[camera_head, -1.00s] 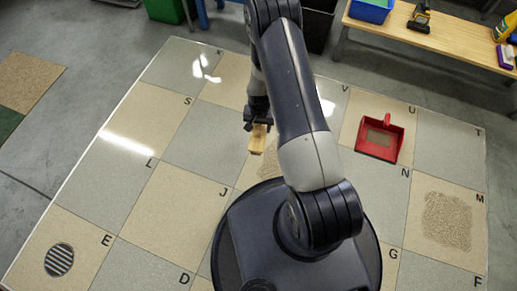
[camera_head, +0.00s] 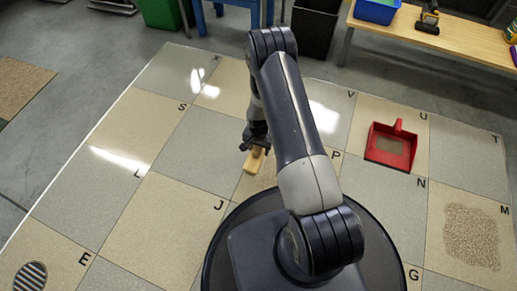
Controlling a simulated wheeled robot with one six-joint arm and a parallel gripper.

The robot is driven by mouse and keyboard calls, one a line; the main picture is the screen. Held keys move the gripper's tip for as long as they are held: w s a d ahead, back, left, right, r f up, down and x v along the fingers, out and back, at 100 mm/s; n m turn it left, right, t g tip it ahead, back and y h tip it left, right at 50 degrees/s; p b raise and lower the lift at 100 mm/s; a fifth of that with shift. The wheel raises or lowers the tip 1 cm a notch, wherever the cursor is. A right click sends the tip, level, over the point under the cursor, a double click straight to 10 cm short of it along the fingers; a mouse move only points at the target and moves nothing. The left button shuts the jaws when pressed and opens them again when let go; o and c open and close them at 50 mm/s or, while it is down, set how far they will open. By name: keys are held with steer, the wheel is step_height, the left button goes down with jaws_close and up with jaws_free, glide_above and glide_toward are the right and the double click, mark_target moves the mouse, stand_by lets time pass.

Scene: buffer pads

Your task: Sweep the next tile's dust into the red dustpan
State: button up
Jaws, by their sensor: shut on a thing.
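The red dustpan (camera_head: 390,148) lies on tile U at the right and has a tan dusty patch inside it. A patch of brown dust (camera_head: 471,235) covers the middle of tile M at the far right. My gripper (camera_head: 257,149) is shut on a wooden brush (camera_head: 254,163), low over the tiles left of tile P. The brush's bristles cannot be made out.
A wooden bench (camera_head: 458,38) with a blue bin (camera_head: 377,10) stands at the back right. A black bin (camera_head: 315,27) and a green bin (camera_head: 160,12) stand behind the tiles.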

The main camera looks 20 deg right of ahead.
steer(key=shift+f, duration=3.65)
steer(key=shift+f, duration=0.65)
